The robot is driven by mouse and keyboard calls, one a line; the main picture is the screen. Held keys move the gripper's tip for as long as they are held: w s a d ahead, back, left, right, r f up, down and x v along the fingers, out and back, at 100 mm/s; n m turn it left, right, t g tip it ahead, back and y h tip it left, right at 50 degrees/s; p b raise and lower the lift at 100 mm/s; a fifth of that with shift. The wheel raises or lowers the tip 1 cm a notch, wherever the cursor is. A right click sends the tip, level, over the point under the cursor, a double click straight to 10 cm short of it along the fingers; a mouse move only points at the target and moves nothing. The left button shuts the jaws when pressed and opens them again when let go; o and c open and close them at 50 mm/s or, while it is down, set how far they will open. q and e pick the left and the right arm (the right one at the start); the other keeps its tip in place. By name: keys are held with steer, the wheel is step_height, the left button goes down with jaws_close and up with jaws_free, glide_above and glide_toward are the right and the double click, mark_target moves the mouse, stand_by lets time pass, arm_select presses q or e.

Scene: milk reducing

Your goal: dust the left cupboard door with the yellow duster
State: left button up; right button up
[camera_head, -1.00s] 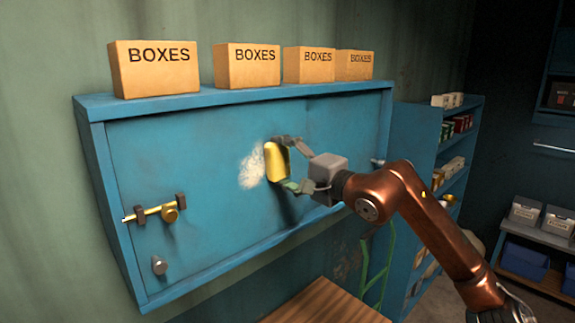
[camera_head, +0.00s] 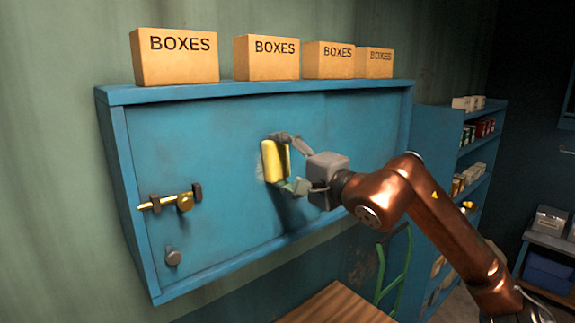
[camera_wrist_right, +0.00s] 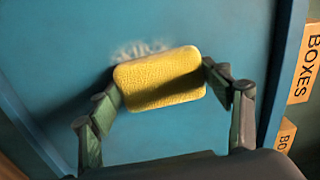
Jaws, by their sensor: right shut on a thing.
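The left cupboard door (camera_head: 215,145) is a blue panel on the wall cupboard, with a brass bolt (camera_head: 172,202) and a round knob (camera_head: 173,258) at its left. My right gripper (camera_head: 285,163) is shut on the yellow duster (camera_head: 273,160), holding it at the door's face. In the right wrist view the duster (camera_wrist_right: 160,78) sits between the two fingers. A whitish dust smear (camera_wrist_right: 138,50) shows on the door just beyond the duster's edge. In the head view only a faint trace shows at the duster's left; the duster hides the door behind it. My left gripper is not in view.
Several cardboard boxes (camera_head: 177,57) stand on the cupboard top. A blue shelf unit (camera_head: 440,150) with goods is at the right. A wooden top (camera_head: 335,305) and a green metal frame (camera_head: 395,270) are below. The door's left half is clear apart from its fittings.

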mark_target(289, 153)
steer(key=shift+s+a+b, duration=0.45)
steer(key=shift+s+a, duration=0.25)
steer(key=shift+a, duration=0.25)
steer(key=shift+s+a+b, duration=0.45)
steer(key=shift+s+a, duration=0.2)
steer(key=shift+a, duration=0.25)
steer(key=shift+d+r+p, duration=0.1)
steer(key=shift+r+p, duration=0.55)
steer(key=shift+r, duration=0.25)
steer(key=shift+w+d+f+p, duration=0.1)
steer(key=shift+w+d+p, duration=0.25)
steer(key=shift+w+d, duration=0.5)
steer(key=shift+w+d+r+p, duration=0.1)
steer(key=shift+w+d+p, duration=0.35)
steer(key=shift+d, duration=0.6)
steer(key=shift+w+d+f+p, duration=0.1)
steer(key=shift+w+d+p, duration=0.15)
steer(key=shift+w+d, duration=0.65)
steer(key=shift+w+d+p, duration=0.55)
steer(key=shift+w+d, duration=0.1)
steer(key=shift+d, duration=0.3)
steer(key=shift+w+d+p, duration=0.55)
steer(key=shift+w+d, duration=0.05)
steer(key=shift+d, duration=0.3)
steer(key=shift+w+d+p, duration=0.55)
steer(key=shift+w+d, duration=0.1)
steer(key=shift+d, duration=0.3)
steer(key=shift+a, duration=0.1)
